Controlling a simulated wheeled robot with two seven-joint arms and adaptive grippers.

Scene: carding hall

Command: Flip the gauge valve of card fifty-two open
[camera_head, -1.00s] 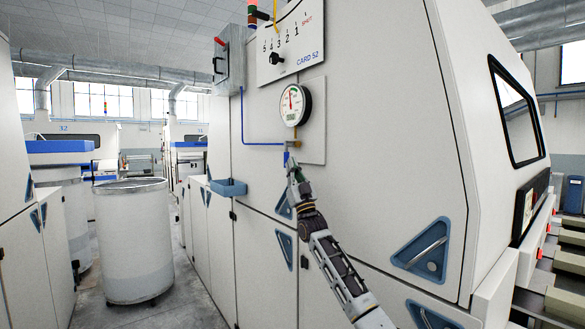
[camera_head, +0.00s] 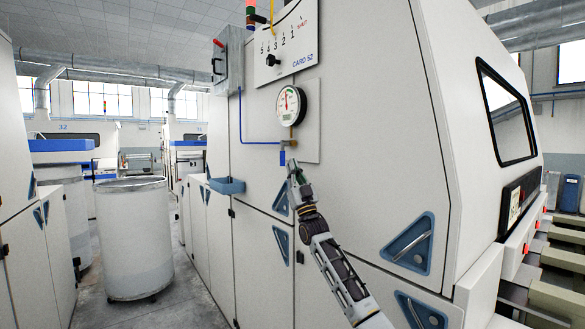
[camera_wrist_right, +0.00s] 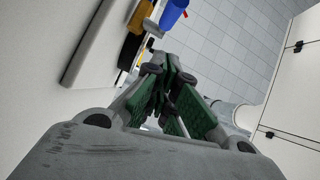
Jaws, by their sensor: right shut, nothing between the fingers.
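The gauge valve of card fifty-two has a small brass body (camera_head: 288,143) under the round gauge (camera_head: 291,105). Its blue lever (camera_head: 282,158) hangs straight down from the left side of the body. In the right wrist view the blue lever (camera_wrist_right: 173,13) and some brass (camera_wrist_right: 141,14) show at the top edge. My right gripper (camera_head: 292,166) is shut and empty, just below and right of the lever, apparently apart from it. In the wrist view its closed fingers (camera_wrist_right: 168,62) point towards the lever. My left gripper is out of view.
A plate with a black selector knob (camera_head: 272,60) and "CARD 52" sits above the gauge. A thin blue pipe (camera_head: 252,142) runs to the valve from the left. A blue bin (camera_head: 227,186) juts from the machine. A white can (camera_head: 133,240) stands left in the aisle.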

